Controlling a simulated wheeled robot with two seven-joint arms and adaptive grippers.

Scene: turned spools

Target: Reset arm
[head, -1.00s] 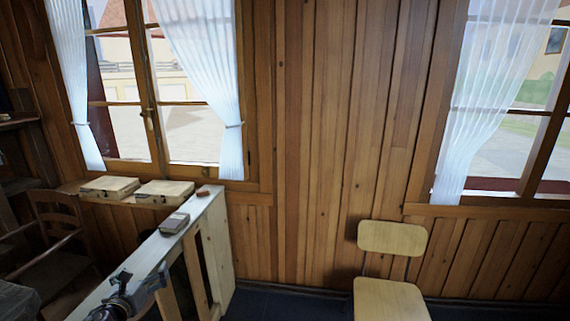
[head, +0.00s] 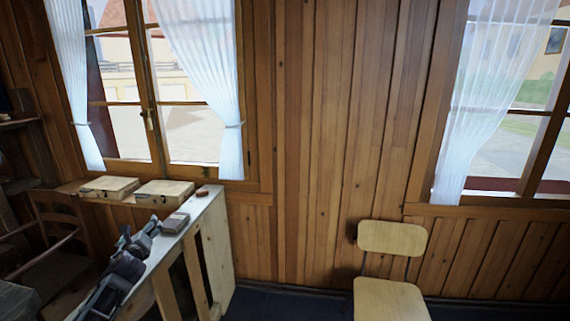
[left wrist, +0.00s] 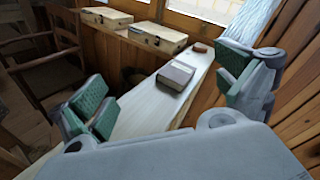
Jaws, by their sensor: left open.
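My left gripper (head: 142,232) is over the pale wooden bench (head: 216,241) at the lower left of the head view. In the left wrist view the same gripper (left wrist: 168,90) shows its two green-padded fingers spread wide apart, with nothing between the pads. A small book-like block (head: 175,223) lies on the bench top, just beyond the fingers; it also shows in the left wrist view (left wrist: 175,76). My right gripper is in neither view.
A small brown block (head: 202,193) lies at the bench's far end. Two wooden boxes (head: 109,188) (head: 164,192) lie under the left window. A brown chair (head: 58,235) stands at the left. A pale chair (head: 391,239) stands at the right against the plank wall.

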